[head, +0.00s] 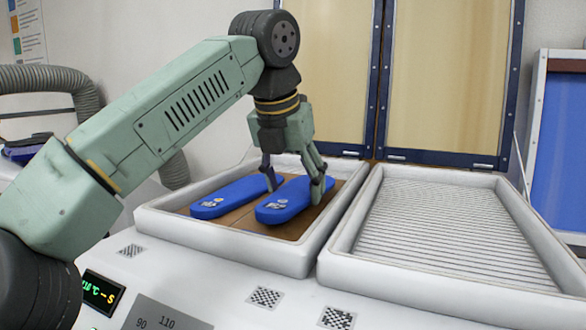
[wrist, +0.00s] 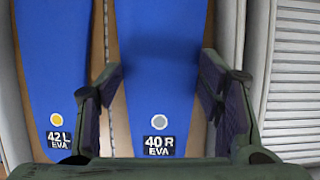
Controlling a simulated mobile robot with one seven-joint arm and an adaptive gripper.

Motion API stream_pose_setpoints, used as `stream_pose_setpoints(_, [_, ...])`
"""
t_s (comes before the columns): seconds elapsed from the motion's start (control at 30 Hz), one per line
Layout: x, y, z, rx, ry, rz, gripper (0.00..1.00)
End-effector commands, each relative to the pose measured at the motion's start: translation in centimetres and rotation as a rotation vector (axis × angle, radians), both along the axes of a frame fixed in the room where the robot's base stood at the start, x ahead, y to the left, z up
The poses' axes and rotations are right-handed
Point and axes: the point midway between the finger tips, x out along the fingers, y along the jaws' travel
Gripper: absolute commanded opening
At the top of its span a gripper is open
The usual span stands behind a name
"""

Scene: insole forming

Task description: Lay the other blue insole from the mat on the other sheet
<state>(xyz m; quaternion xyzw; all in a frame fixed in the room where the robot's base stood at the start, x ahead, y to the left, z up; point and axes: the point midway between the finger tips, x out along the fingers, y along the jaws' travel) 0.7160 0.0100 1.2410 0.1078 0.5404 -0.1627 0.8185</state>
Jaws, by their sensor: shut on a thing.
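Two blue insoles lie side by side on brown sheet material (head: 243,216) in the left white tray. My gripper (head: 295,187) is shut on the right insole (head: 284,206), with one finger along each long side. In the wrist view this insole (wrist: 160,60) is marked 40 R EVA, with a grey dot, between my fingers (wrist: 160,92). The left insole (head: 228,197) is marked 42 L EVA in the wrist view (wrist: 55,70), with a yellow dot. It lies just left of my left finger. I cannot tell whether the held insole touches the sheet.
The left tray's raised white rim (head: 225,252) surrounds the insoles. An empty tray with a ribbed floor (head: 440,235) stands to its right. Tall tan panels in blue frames (head: 450,80) stand behind. A dark blue item (head: 28,150) shows at the left edge, partly hidden by my arm.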

Motion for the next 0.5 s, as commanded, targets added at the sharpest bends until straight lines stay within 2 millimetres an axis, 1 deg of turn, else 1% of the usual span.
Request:
stream_pose_setpoints(0.17, [-0.03, -0.04, -0.56, 0.000, 0.000, -0.001, 0.40])
stream_pose_setpoints(0.5, [-0.02, -0.04, -0.61, -0.001, 0.000, 0.000, 0.40])
